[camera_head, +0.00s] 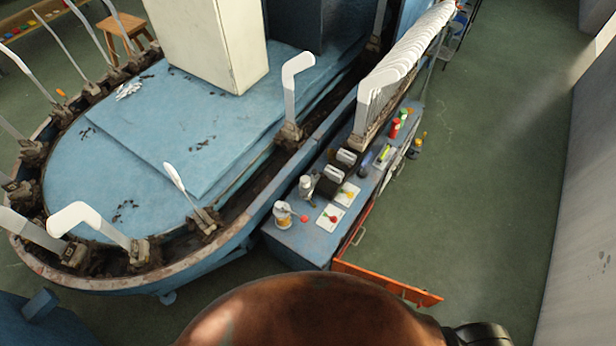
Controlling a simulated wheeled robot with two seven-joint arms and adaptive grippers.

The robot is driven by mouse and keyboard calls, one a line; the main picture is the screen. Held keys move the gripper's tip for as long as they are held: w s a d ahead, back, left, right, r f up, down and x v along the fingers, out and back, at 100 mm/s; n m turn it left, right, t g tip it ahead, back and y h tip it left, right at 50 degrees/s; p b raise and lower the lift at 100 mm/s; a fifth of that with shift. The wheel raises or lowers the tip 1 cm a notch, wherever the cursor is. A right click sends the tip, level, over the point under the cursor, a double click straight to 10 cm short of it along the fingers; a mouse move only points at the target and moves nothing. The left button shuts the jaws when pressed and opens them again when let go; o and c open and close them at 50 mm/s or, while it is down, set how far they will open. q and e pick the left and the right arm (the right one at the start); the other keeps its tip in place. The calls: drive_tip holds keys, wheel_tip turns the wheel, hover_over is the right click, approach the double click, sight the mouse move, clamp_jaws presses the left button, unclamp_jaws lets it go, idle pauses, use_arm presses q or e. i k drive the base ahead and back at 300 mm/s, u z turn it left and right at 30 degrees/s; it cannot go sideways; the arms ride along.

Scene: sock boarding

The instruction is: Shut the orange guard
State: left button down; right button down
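The orange guard (388,283) is a long, low orange panel at the near end of the blue bench (290,244). It stands out from the bench's near right corner, over the green floor, with its free end pointing right and toward me. It looks swung open. An orange edge (368,215) also runs along the bench's right side, with a pale handle (358,237) beside it. Neither of my grippers shows in this view. A brown rounded shape and a dark part fill the bottom edge and may hide part of the floor near the guard.
On the bench stand a tin (282,214), cards (330,216), red bottles (395,128) and a row of white sock boards (400,62). A blue oval machine (120,283) with white forms fills the left. Green floor (490,180) is clear to the right, up to a grey wall (585,200).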

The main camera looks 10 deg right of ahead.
sight(402, 291)
drive_tip(key=u, duration=0.9)
drive_tip(key=k, duration=0.9)
drive_tip(key=z, duration=1.25)
